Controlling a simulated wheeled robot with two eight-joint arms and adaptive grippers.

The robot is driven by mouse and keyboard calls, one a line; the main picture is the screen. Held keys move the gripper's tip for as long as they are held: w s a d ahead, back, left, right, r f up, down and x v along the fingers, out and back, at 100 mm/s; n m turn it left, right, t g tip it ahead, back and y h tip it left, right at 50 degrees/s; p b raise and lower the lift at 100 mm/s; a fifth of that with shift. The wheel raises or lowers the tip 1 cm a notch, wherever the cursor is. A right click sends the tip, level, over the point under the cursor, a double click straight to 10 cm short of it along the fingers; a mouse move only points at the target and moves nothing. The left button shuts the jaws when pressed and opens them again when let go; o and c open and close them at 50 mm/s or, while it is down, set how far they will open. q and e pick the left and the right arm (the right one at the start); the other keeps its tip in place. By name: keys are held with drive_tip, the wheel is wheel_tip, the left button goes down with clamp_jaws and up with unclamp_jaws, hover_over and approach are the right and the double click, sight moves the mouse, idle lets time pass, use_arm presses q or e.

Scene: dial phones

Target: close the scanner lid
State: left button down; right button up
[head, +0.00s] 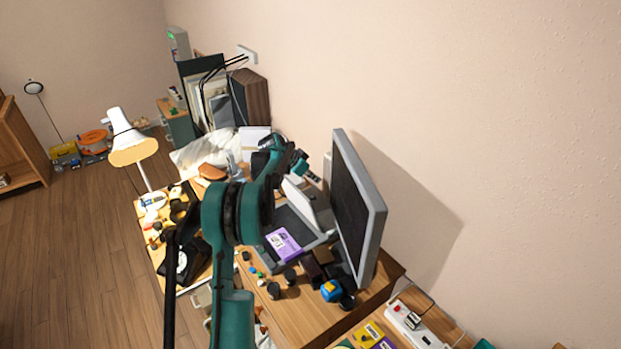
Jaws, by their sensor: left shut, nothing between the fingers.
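The scanner (287,222) is a flat grey device on the wooden desk, left of the monitor. A pale panel that looks like its lid (299,199) stands raised and tilted at its far side, beside the monitor; its hinge is not clear. My teal left arm reaches up from the bottom and covers part of the scanner's left side. My left gripper (312,174) is shut and empty, just above and beyond the raised panel. I cannot tell whether it touches the panel. My right gripper is not in view.
A purple box (283,243) lies on the scanner's near part. The monitor (358,208) stands close on the right. A black dial phone (185,262) and a white lamp (129,141) are left.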

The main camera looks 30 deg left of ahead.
sight(300, 197)
use_arm(q)
wheel_tip(300, 197, down, 6)
drive_tip(key=shift+f, duration=0.1)
idle(0.4)
drive_tip(key=shift+s+b, duration=0.1)
drive_tip(key=shift+b, duration=0.2)
